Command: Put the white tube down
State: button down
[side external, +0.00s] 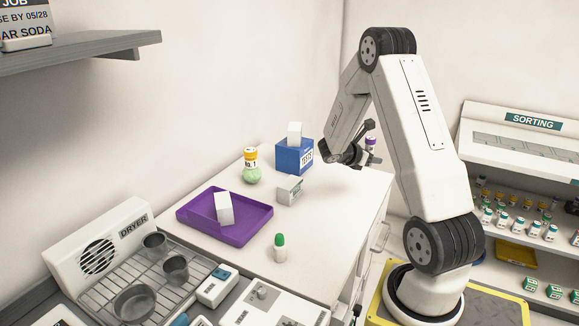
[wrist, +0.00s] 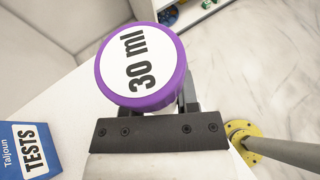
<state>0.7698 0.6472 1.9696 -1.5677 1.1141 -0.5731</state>
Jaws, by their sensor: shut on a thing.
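The white tube has a purple cap (side external: 371,140). In the wrist view its round purple-rimmed lid (wrist: 142,68) is marked "30 ml" and faces the camera, hiding the tube's body. My gripper (side external: 366,157) is shut on the tube and holds it at the far right edge of the white counter (side external: 325,225). In the side view the jaws and arm partly hide the tube's lower part. I cannot tell whether its bottom touches the counter.
A blue TESTS box (side external: 290,158) with a white block stands left of my gripper. Nearby are a yellow-capped bottle (side external: 251,165), a small carton (side external: 289,190), a purple tray (side external: 258,231) holding a white block, and a green-capped bottle (side external: 280,248). The counter's right side is clear.

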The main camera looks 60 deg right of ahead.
jog(key=shift+m+g, duration=0.4)
jog(key=shift+g, duration=0.1)
jog(key=w+d+f, duration=0.2)
jog(key=d, duration=0.2)
jog(key=w+d+f, duration=0.1)
jog(key=d+f, duration=0.1)
jog(key=d, duration=0.3)
jog(key=w+d+f, duration=0.2)
jog(key=d+f, duration=0.1)
jog(key=d, duration=0.2)
jog(key=shift+w+d+f, duration=0.1)
jog(key=shift+w+d, duration=0.1)
jog(key=shift+w, duration=0.1)
jog(key=shift+w+d+f, duration=0.3)
jog(key=shift+d+f, duration=0.15)
jog(key=shift+f, duration=0.15)
jog(key=shift+w+d+f, duration=0.1)
jog(key=shift+d+f, duration=0.1)
jog(key=shift+f, duration=1.55)
jog(key=shift+f, duration=0.15)
